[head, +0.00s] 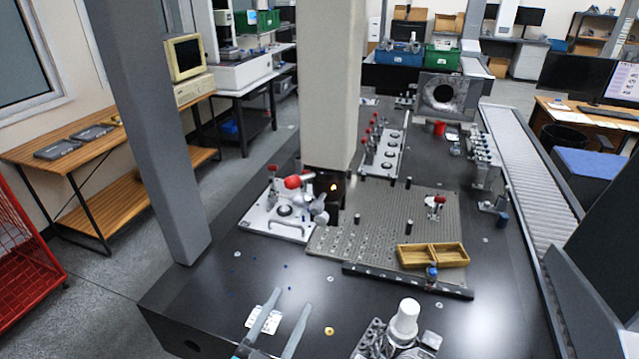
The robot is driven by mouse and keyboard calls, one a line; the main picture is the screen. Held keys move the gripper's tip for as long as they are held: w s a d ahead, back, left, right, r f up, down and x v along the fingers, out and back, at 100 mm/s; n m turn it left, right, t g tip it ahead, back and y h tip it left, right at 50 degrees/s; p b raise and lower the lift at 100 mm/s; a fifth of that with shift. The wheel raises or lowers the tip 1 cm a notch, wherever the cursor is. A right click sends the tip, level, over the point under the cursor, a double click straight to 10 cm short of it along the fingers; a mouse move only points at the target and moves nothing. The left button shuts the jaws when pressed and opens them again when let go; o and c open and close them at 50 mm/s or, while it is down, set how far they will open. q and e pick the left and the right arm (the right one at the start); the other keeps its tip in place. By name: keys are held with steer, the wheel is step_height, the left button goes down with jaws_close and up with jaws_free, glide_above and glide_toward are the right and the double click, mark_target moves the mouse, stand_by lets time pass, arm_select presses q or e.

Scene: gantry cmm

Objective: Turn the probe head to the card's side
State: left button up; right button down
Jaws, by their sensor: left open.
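The probe head (325,184) is a dark unit with a small orange light, at the lower end of the thick beige vertical column (331,85). Red-handled clamp parts in front partly hide it, and I cannot tell which way it faces. A small white card with dark marks (262,320) lies on the dark table near the front, partly behind a finger of my left gripper. My left gripper (293,298) shows two grey fingers spread apart with nothing between them, at the bottom of the view, well in front of the probe head. My right gripper is not in view.
A white fixture plate (257,220) with clamps stands left of the perforated grey plate (385,225). A wooden tray (450,262) sits on that plate's front right. A white knob-topped fixture (404,322) is at the front. A grey pillar (150,120) rises at left.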

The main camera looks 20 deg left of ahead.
arm_select(q)
steer(key=t, duration=0.2)
glide_toward(317, 205)
steer(key=shift+n, duration=0.3)
steer(key=p+x, duration=0.1)
steer(key=x, duration=0.2)
steer(key=p+x, duration=0.1)
steer(key=x, duration=0.2)
steer(key=f+x, duration=0.1)
steer(key=x, duration=0.3)
steer(key=shift+w+a+p, duration=0.1)
steer(key=shift+w+p, duration=0.3)
jaws_close()
steer(key=shift+y, duration=0.4)
